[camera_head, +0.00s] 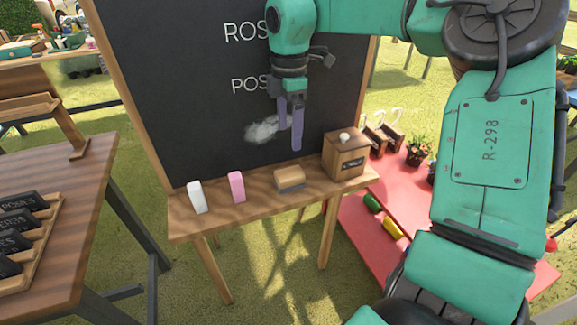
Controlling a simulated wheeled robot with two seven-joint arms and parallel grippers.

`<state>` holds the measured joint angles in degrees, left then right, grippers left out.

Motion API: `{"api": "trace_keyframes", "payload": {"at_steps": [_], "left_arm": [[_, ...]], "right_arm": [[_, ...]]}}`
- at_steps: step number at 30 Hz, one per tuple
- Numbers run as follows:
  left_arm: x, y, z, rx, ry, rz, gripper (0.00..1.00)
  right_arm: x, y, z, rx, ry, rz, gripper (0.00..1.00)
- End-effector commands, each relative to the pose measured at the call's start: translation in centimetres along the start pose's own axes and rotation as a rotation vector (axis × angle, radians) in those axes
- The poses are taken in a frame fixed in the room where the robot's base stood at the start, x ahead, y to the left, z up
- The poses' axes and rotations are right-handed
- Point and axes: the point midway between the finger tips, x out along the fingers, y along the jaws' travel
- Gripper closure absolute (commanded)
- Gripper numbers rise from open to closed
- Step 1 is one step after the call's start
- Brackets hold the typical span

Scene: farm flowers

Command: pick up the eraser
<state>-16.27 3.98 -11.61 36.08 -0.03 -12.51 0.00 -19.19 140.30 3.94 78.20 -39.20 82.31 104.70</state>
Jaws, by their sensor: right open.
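The eraser (290,180), a small block with a tan wooden top and a grey underside, lies on the wooden ledge (258,211) of the chalkboard. My right gripper (290,140) hangs in front of the board above the eraser, its purple-grey fingers pointing down. It is open and empty, apart from the eraser, with a gap between the fingertips and the eraser's top. My left gripper is not in view.
A white chalk block (197,197) and a pink one (237,186) stand left of the eraser. A wooden box (344,155) stands close on its right. The chalkboard (180,90) rises behind. A table with dark signs (18,219) is at left.

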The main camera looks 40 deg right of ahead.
Motion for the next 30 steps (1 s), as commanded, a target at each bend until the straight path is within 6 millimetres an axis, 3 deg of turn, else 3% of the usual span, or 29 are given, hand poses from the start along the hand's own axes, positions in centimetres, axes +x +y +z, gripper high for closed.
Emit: {"api": "trace_keyframes", "payload": {"at_steps": [9,14,19,27,28,30], "left_arm": [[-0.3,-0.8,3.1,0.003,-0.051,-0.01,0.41],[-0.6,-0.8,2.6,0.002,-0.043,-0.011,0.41],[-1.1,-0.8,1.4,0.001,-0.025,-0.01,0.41],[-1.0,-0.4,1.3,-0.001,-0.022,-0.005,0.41],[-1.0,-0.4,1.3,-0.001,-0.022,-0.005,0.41],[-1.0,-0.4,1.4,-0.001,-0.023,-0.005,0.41]], "right_arm": [[7.6,-0.1,0.0,0.0,0.002,-0.007,0.07],[9.6,-0.2,0.0,-0.001,0.003,-0.007,0.07],[12.9,-0.2,0.0,0.0,0.003,-0.006,0.07],[13.8,-0.2,0.0,0.0,0.003,-0.001,0.07],[13.8,-0.2,0.0,0.0,0.003,-0.001,0.15],[13.8,-0.2,0.0,0.0,0.003,-0.001,0.42]]}}
